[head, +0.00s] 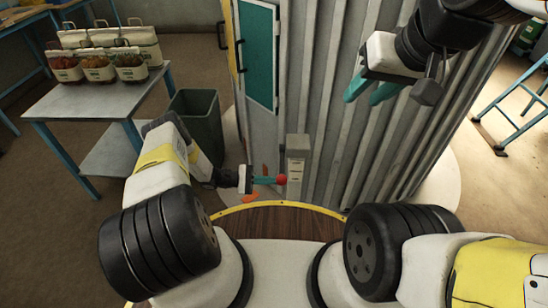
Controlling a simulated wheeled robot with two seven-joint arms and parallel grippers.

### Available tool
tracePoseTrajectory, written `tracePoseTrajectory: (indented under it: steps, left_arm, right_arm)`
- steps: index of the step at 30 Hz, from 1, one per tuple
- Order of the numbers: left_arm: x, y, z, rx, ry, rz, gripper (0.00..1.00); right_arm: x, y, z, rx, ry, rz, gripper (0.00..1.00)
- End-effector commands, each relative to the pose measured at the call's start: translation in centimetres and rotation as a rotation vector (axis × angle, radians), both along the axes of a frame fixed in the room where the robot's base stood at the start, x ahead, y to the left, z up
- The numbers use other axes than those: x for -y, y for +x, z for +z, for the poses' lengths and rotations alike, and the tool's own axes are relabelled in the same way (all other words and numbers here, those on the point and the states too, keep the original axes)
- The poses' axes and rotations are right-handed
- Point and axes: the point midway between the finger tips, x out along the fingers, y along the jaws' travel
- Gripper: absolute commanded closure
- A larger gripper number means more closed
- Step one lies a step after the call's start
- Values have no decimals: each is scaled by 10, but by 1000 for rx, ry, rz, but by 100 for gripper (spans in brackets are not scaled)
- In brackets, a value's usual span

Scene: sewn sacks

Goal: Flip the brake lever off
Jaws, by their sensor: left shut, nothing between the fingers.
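The brake lever shows as a red ball knob (282,179) at the lower left of a narrow grey box (298,158); its shaft is not clearly visible. My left gripper (272,180) reaches in from the left, with its teal fingers shut and empty. Its fingertips are right beside the knob's left side; I cannot tell whether they touch it. My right gripper (370,92) is raised at the upper right in front of the corrugated wall, with its teal fingers apart and nothing between them.
The corrugated metal wall (335,120) rises behind the box, with a teal door panel (259,60) on its left. A dark bin (198,118) stands left of the box. A grey table (85,101) holding several sacks is farther left. A blue frame (515,110) stands at the right.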

Motion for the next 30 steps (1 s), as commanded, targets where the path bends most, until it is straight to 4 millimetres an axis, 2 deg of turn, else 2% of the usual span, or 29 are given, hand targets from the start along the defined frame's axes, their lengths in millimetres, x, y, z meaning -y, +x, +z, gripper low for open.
tracePoseTrajectory:
  steps: [8,14,30]
  left_arm:
    - [0,-2,2,-24,-1,1,100]
    - [0,-8,12,-110,-2,1,100]
    - [0,-30,65,-591,-2,0,100]
  right_arm:
    - [0,0,0,0,0,0,64]
    - [0,0,0,0,0,0,64]
    - [0,0,0,0,0,0,64]
